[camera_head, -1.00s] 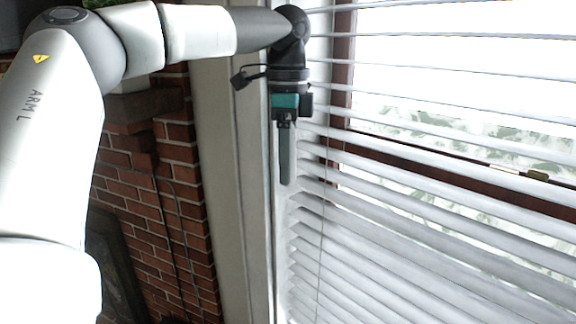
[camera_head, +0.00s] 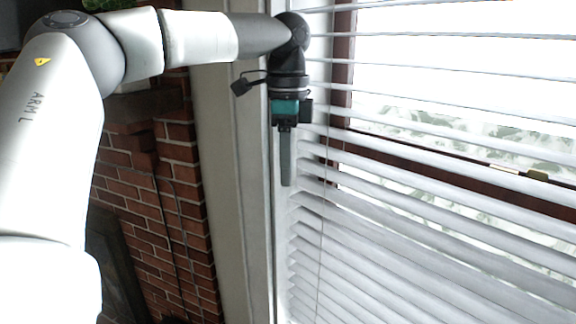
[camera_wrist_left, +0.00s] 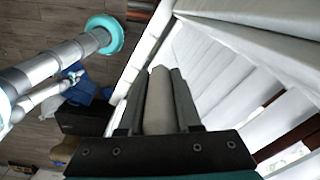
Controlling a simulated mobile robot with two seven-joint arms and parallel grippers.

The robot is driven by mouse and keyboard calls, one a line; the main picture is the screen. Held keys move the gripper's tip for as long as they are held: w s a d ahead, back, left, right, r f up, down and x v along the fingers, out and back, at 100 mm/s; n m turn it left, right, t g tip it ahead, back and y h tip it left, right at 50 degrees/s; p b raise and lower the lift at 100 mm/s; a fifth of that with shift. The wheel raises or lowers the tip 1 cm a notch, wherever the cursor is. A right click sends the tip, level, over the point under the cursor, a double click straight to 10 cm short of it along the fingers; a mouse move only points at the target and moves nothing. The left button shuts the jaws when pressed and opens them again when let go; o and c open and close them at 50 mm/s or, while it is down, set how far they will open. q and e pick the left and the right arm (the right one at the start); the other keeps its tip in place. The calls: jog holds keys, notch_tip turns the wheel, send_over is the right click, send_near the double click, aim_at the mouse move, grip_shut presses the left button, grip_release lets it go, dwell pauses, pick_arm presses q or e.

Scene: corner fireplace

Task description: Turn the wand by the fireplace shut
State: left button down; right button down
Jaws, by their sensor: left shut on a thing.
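My left gripper (camera_head: 286,183) hangs fingers down beside the left edge of the white window blind (camera_head: 400,225). In the left wrist view, the left gripper (camera_wrist_left: 157,75) is shut on the wand (camera_wrist_left: 158,102), a pale grey rod lying lengthwise between its two dark fingers. In the head view the fingers hide the held part of the wand. The blind's slats are partly open, and bright daylight and the window show between the upper ones. The lower slats look closer together. My right gripper is not in view.
A pale window frame post (camera_head: 228,180) stands just left of the gripper. The brick fireplace (camera_head: 180,225) is further left. A thin cord (camera_head: 322,225) hangs in front of the blind, right of the fingers. The wrist view shows a wooden floor (camera_wrist_left: 35,140) below.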

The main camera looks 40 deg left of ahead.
pick_arm(q)
jog(key=shift+n, duration=0.3)
jog(key=n, duration=1.1)
jog(key=shift+n, duration=2.1)
jog(key=c, duration=0.6)
grip_release()
